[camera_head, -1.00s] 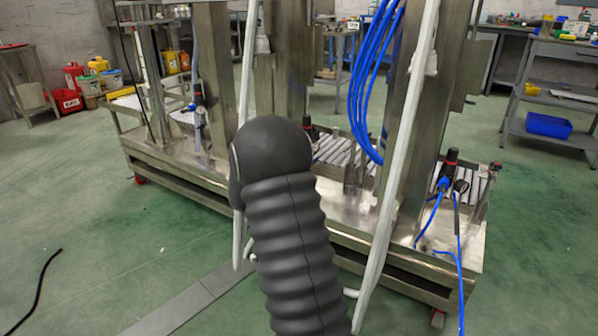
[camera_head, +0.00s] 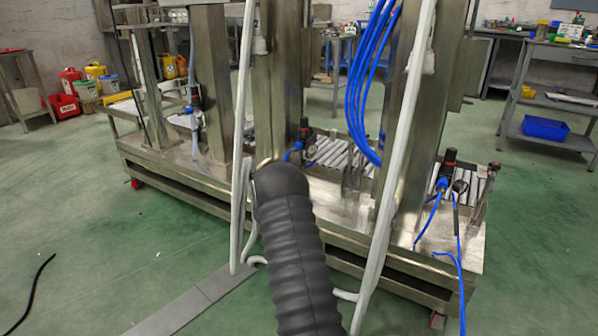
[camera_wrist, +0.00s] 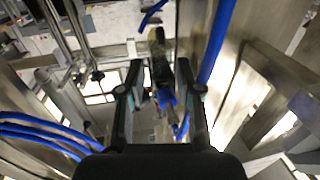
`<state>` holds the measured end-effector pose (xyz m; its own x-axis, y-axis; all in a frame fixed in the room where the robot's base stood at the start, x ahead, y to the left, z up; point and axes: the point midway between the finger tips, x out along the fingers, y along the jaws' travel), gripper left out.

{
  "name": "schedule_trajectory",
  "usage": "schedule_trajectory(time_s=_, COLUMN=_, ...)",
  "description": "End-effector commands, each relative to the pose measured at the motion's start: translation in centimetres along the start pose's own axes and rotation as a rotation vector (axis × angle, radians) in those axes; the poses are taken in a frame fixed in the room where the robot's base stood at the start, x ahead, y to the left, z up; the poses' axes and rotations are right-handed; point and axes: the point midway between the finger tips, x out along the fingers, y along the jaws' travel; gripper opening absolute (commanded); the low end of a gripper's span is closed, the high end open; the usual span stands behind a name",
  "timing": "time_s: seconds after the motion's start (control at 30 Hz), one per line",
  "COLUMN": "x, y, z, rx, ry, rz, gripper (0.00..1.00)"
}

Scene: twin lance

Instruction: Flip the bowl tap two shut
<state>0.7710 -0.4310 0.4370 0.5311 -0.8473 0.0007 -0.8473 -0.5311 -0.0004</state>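A fitting with a dark body and red mark (camera_head: 305,128) and a blue part (camera_head: 293,150) stands on the middle of the metal frame, just beyond my arm. I cannot make out a tap lever on it. In the wrist view, a dark fitting with a blue part (camera_wrist: 166,98) lies between and beyond the fingers of my gripper (camera_wrist: 158,80). The fingers stand apart with a gap on both sides of the fitting, and nothing appears gripped. In the head view, my dark ribbed arm hides my gripper and part of the frame.
Similar fittings stand at the left (camera_head: 195,108) and right (camera_head: 447,165) of the frame. Steel columns (camera_head: 277,80), white pipes (camera_head: 400,150) and blue hoses (camera_head: 365,85) crowd the area. In the wrist view, a blue hose (camera_wrist: 216,45) passes close to the right finger. The green floor in front is largely clear.

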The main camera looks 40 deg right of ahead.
Motion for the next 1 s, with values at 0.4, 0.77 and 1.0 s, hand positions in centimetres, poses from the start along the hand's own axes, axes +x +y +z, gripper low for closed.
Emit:
schedule_trajectory(time_s=0.4, x=5.6, y=0.0, z=0.0, rx=0.0, ry=-0.001, rz=0.0, gripper=0.34)
schedule_trajectory(time_s=0.77, x=6.3, y=0.0, z=0.0, rx=-0.001, ry=-0.001, rz=-0.001, gripper=0.34)
schedule_trajectory(time_s=1.0, x=6.3, y=0.0, z=0.0, rx=0.0, ry=-0.001, rz=-0.001, gripper=0.0)
